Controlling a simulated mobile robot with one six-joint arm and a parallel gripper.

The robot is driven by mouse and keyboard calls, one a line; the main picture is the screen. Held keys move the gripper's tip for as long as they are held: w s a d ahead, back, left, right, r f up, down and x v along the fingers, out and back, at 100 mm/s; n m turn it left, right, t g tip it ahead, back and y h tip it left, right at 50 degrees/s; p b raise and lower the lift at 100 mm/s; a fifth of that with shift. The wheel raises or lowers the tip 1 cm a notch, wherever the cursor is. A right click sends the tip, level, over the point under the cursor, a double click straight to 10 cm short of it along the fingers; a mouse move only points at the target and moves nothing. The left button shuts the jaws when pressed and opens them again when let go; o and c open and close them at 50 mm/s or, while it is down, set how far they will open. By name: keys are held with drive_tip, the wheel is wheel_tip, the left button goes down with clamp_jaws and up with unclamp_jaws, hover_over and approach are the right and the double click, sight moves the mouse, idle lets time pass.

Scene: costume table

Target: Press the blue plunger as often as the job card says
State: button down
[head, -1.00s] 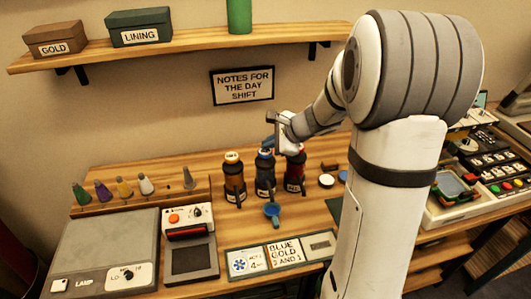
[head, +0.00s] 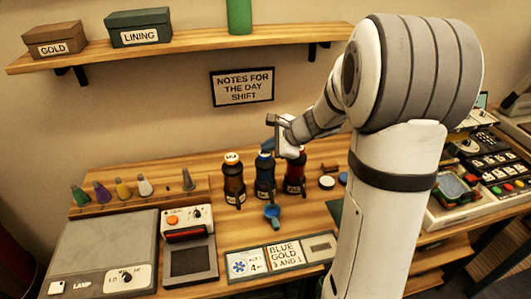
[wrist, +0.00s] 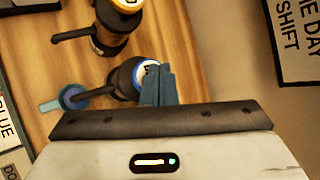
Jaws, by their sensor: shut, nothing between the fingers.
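The blue plunger bottle (head: 264,180) stands upright between the gold one (head: 233,182) and the red one (head: 295,178). My gripper (head: 268,147) is shut and empty, with its blue fingertips right above the blue bottle's top. In the wrist view, the shut fingertips (wrist: 158,85) overlap the edge of the blue bottle's round top (wrist: 142,72); I cannot tell whether they touch. The gold bottle (wrist: 112,32) is beside it. The job card (head: 286,256) seems to read "BLUE GOLD 3 AND 1". A small blue cup (head: 272,213) sits before the blue bottle.
A grey lamp box (head: 100,250) and a small device with an orange button (head: 187,240) stand to the left. Coloured cones (head: 122,189) line a rack behind them. A shelf (head: 190,48) hangs above. My arm hides part of the table's right side.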

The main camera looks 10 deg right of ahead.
sight(269, 154)
drive_tip(key=shift+f+b, duration=0.45)
drive_tip(key=shift+f, duration=0.1)
drive_tip(key=shift+r, duration=0.1)
idle(0.5)
drive_tip(key=shift+r+p, duration=0.95)
drive_tip(key=shift+r, duration=0.2)
wheel_tip(269, 154, up, 5)
drive_tip(key=p, duration=0.4)
drive_tip(key=shift+r, duration=0.1)
